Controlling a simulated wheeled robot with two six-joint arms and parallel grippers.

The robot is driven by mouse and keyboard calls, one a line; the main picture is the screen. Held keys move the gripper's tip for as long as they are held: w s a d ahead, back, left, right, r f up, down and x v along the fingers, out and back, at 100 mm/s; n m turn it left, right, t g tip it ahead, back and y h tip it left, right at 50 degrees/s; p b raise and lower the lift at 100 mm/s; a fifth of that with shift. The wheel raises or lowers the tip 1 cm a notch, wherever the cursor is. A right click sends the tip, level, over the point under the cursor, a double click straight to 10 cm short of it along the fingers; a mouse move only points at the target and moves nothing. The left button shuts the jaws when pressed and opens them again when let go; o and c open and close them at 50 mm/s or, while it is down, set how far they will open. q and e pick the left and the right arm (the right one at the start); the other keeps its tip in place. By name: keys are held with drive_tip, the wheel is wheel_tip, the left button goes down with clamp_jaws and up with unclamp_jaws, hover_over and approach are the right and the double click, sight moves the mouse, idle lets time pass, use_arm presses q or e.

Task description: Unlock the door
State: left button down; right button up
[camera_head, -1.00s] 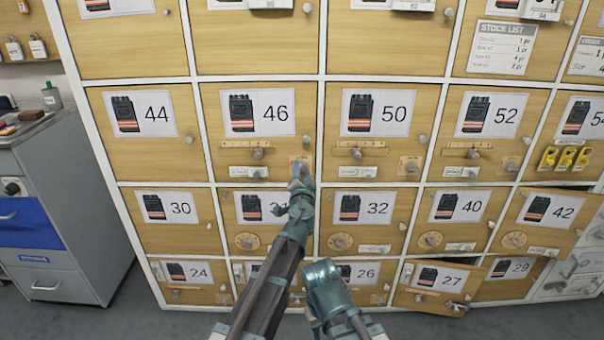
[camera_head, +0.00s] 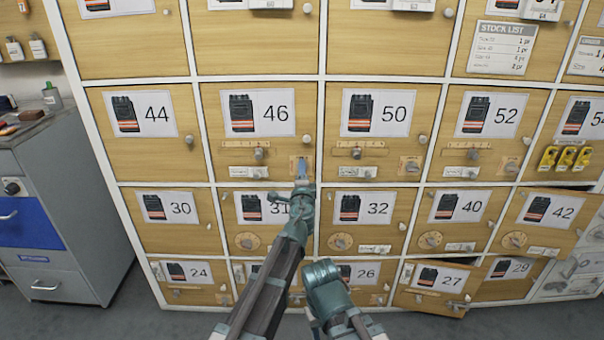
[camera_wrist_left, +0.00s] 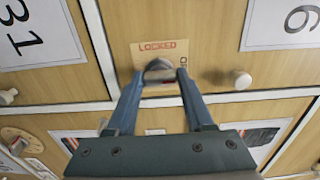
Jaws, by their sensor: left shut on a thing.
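The locker door numbered 46 (camera_head: 215,140) is closed, with a small lock plate (camera_head: 293,162) at its lower right corner. In the left wrist view the plate (camera_wrist_left: 185,50) carries a red LOCKED label, and a grey metal turn knob (camera_wrist_left: 159,66) stands on it. My left gripper (camera_head: 301,173) is at this plate. In the left wrist view its two blue fingers (camera_wrist_left: 160,78) are closed on the knob from both sides. The fingers hide part of the knob and plate. Part of my right arm shows low in the middle of the head view; its fingers do not show.
Closed doors 44 (camera_head: 110,155), 50 (camera_head: 333,95) and 31 (camera_head: 225,215) surround it. A round pull knob (camera_wrist_left: 242,79) sits close to the fingers. Door 27 (camera_head: 412,300) stands ajar. A grey cabinet (camera_head: 80,225) stands at the left.

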idle(0.5)
use_arm(q)
drive_tip(key=shift+c, duration=1.4)
unclamp_jaws()
